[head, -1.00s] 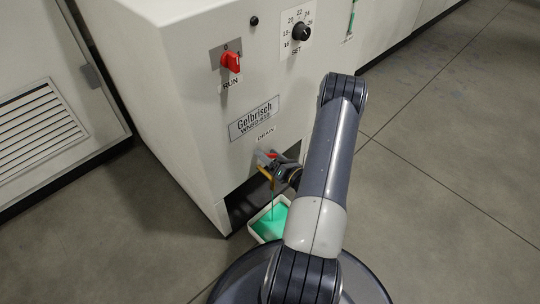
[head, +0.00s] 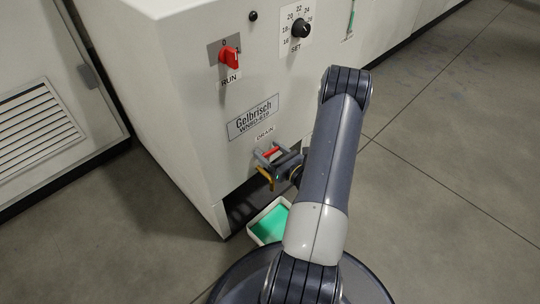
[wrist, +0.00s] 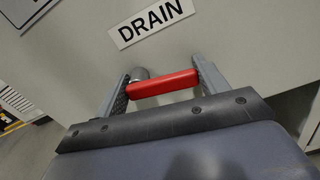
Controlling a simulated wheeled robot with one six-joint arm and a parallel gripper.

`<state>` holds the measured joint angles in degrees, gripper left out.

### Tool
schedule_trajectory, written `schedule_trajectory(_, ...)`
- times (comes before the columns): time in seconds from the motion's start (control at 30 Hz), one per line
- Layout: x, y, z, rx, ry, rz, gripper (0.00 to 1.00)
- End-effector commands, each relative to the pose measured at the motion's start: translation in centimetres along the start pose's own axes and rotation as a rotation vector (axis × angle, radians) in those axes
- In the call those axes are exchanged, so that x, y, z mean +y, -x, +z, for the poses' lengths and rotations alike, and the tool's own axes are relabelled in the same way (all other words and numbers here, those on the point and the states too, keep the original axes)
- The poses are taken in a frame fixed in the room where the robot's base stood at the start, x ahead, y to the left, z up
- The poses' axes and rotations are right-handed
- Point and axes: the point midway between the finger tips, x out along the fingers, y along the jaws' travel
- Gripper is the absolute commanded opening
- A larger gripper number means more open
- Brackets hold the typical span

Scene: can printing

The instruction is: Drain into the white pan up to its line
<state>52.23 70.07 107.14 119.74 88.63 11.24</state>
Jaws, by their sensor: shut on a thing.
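My gripper (head: 271,156) is at the drain valve on the machine's front, under the DRAIN label (head: 264,134). In the wrist view, my gripper (wrist: 165,74) has its two fingers at the ends of the red drain handle (wrist: 163,84). The red handle also shows in the head view (head: 271,153). A brass spout (head: 265,178) hangs below it, and no stream shows from it. The white pan (head: 256,234) stands on the floor below, holding green liquid (head: 270,223). My arm hides its right part, and I cannot make out its line.
The cream machine (head: 170,100) carries a red RUN switch (head: 230,57) and a black SET dial (head: 301,28) above the drain. A dark recess (head: 245,203) opens behind the pan. A vented cabinet (head: 40,115) stands at left. The floor at right is clear.

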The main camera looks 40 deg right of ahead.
Motion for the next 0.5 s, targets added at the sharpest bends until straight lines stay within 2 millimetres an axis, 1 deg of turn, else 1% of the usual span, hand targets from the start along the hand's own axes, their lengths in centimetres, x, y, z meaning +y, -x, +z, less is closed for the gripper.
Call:
schedule_trajectory(0.2,-0.10,0.05,0.15,0.002,0.108,-0.005,0.46)
schedule_trajectory(0.5,-0.06,0.05,0.40,0.002,0.168,-0.005,0.46)
